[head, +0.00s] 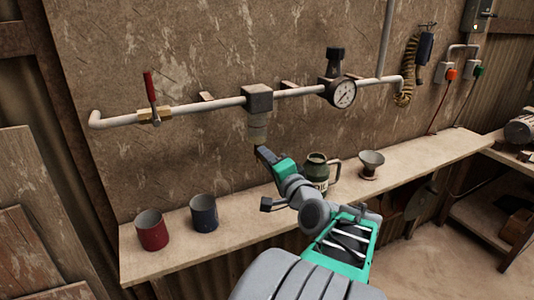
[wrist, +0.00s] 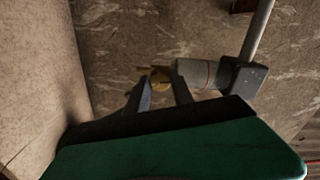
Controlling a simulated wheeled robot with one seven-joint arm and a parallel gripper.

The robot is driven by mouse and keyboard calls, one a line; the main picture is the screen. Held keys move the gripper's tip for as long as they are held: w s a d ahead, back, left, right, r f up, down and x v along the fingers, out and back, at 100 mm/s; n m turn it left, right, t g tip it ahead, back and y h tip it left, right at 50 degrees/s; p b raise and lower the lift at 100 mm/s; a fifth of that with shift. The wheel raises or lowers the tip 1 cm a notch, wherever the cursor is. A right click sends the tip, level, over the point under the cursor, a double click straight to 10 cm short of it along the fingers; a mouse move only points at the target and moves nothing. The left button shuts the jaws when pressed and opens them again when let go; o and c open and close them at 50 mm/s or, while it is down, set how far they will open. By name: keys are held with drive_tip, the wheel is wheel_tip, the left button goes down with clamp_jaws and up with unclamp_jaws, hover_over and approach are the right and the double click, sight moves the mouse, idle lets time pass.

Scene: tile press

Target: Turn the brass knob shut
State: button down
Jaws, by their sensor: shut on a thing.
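The brass knob (wrist: 160,77) shows in the wrist view between the two dark fingers of my gripper (wrist: 161,88). The fingers are shut on it, one on each side. The knob sits at the end of a pale cylindrical bowl (wrist: 200,74), which hangs from a grey block (wrist: 245,77). In the head view my gripper (head: 261,151) reaches up to the lower end of the bowl (head: 258,128), under the block (head: 259,98) on the wall pipe. There the knob is mostly hidden by the gripper.
A pipe (head: 210,107) runs along the wall, with a red-handled valve (head: 153,100) at left and a gauge (head: 343,94) at right. A red cup (head: 153,235), a blue cup (head: 204,218), a dark green mug (head: 317,172) and a funnel (head: 370,166) stand on the shelf (head: 240,232) below.

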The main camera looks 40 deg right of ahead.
drive_tip(key=shift+m+p, duration=0.35)
drive_tip(key=shift+m, duration=0.25)
drive_tip(key=c, duration=1.1)
unclamp_jaws()
drive_tip(key=shift+s, duration=0.1)
drive_tip(key=v, duration=0.7)
drive_tip(key=shift+s+a+b, duration=0.2)
drive_tip(key=shift+s+b, duration=0.1)
drive_tip(key=shift+b, duration=0.1)
